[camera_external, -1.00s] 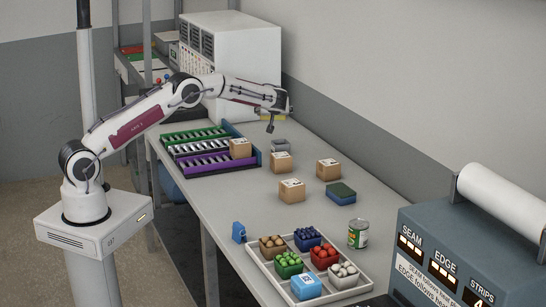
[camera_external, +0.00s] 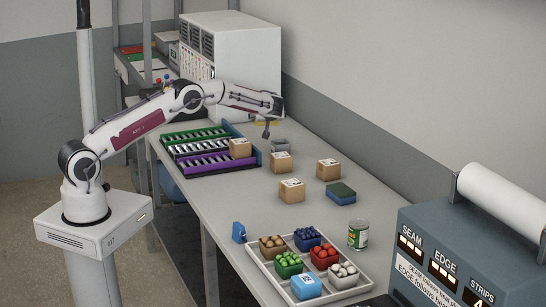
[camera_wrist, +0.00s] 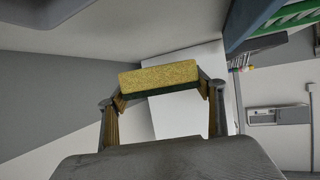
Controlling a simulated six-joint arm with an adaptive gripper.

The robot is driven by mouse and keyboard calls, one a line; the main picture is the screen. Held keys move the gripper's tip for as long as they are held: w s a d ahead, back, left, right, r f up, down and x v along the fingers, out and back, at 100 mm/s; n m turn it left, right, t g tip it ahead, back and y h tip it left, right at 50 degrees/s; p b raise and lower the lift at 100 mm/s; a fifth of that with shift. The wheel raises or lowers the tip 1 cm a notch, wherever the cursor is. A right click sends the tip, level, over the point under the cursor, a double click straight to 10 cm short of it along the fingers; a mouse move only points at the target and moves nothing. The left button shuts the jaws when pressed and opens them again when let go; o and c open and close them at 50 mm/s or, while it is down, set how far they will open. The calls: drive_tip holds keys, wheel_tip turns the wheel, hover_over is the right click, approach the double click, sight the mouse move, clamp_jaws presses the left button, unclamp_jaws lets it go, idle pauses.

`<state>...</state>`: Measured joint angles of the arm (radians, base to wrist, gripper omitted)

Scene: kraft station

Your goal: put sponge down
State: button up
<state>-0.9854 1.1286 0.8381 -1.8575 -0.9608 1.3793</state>
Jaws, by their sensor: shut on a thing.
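The sponge (camera_wrist: 158,76) is a rectangular block, yellow with a dark green side, seen in the wrist view. My gripper (camera_wrist: 160,92) is shut on it, with one finger at each end. In the external view my gripper (camera_external: 267,130) is over the far part of the table, near the white cabinet. It is small there, and a yellow patch shows beside it; I cannot make out the sponge clearly in that view. How high it is above the table is hard to tell.
Colored racks (camera_external: 207,163) lie left of the boxes. A white cabinet (camera_external: 248,60) stands behind. Mid-table is partly clear.

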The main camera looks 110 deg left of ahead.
sight(267, 142)
drive_tip(key=shift+f, duration=1.7)
drive_tip(key=shift+f, duration=1.9)
drive_tip(key=shift+f, duration=0.15)
drive_tip(key=o, duration=0.7)
